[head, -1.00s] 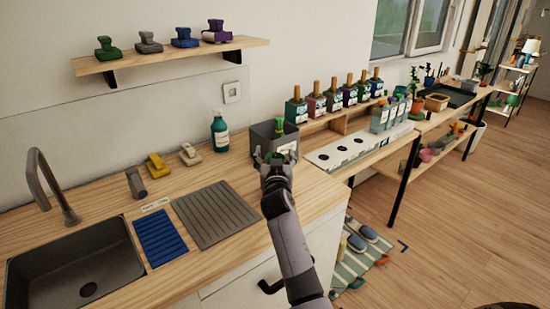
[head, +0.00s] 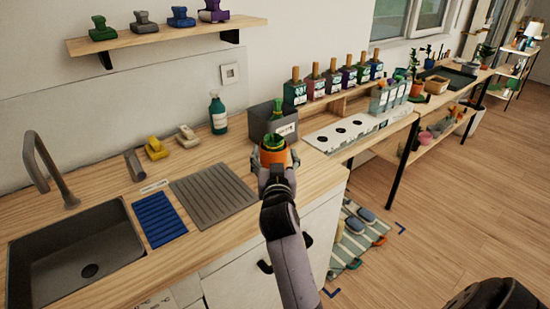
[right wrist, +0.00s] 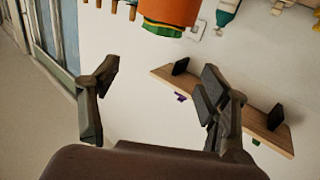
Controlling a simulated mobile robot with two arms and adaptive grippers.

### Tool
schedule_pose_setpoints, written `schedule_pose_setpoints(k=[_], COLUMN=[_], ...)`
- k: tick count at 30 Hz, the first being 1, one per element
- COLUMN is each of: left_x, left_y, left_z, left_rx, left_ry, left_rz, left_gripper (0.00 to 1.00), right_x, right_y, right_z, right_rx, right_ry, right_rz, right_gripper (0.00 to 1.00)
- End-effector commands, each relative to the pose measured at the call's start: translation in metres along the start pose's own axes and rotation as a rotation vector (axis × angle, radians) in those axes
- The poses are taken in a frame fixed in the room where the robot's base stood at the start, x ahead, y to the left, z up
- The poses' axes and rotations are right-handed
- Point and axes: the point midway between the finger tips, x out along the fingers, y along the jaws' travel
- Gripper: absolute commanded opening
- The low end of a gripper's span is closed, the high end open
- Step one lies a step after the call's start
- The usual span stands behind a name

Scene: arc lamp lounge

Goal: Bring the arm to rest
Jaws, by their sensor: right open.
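My right gripper (head: 275,165) is in the middle of the head view, at the counter's right end in front of a dark grey box. In the right wrist view, my right gripper (right wrist: 158,100) has its fingers spread with nothing between them. An orange thing with a green part (head: 274,154) shows just beyond the fingers. It also shows at the top edge of the right wrist view (right wrist: 168,12), apart from the fingers. In the head view my gripper covers its lower part, so what it rests on is hidden. My left gripper is in neither view.
The dark grey box (head: 262,118) stands close beyond the gripper, with a teal bottle (head: 219,115) to its left. A grey ribbed mat (head: 213,195), blue mat (head: 158,218) and sink (head: 75,262) lie left. A white holed rack (head: 350,132) lies right. A wall shelf (head: 165,36) is above.

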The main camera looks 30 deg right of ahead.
Motion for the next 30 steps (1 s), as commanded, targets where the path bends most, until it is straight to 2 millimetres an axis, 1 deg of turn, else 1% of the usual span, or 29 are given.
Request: schedule_pose_setpoints(k=[16, 18, 20, 23, 24, 26, 27, 29, 30], left_x=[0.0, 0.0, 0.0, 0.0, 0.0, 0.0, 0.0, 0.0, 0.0], left_y=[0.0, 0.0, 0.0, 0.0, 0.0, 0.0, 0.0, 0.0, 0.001], left_z=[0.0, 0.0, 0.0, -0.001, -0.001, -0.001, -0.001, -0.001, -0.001], left_rx=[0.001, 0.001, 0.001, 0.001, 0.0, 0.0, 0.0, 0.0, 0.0], left_ry=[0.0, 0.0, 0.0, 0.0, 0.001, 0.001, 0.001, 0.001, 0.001], left_rz=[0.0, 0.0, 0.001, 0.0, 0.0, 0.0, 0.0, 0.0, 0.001], left_gripper=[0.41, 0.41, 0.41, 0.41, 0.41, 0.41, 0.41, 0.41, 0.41], right_x=[-0.001, -0.005, -0.013, -0.041, -0.058, -0.09, -0.113, -0.148, -0.169], right_y=[0.0, 0.001, 0.004, 0.008, 0.01, 0.011, 0.012, 0.013, 0.013], right_z=[0.0, 0.006, 0.021, 0.062, 0.083, 0.117, 0.137, 0.163, 0.177], right_rx=[0.0, -0.007, -0.021, -0.068, -0.094, -0.14, -0.171, -0.218, -0.246], right_ry=[-0.001, -0.019, -0.063, -0.201, -0.275, -0.4, -0.483, -0.6, -0.669], right_rz=[0.0, -0.003, -0.01, -0.043, -0.067, -0.113, -0.15, -0.207, -0.244], right_gripper=[0.7, 0.7, 0.7, 0.7, 0.7, 0.7, 0.7, 0.7, 0.7])
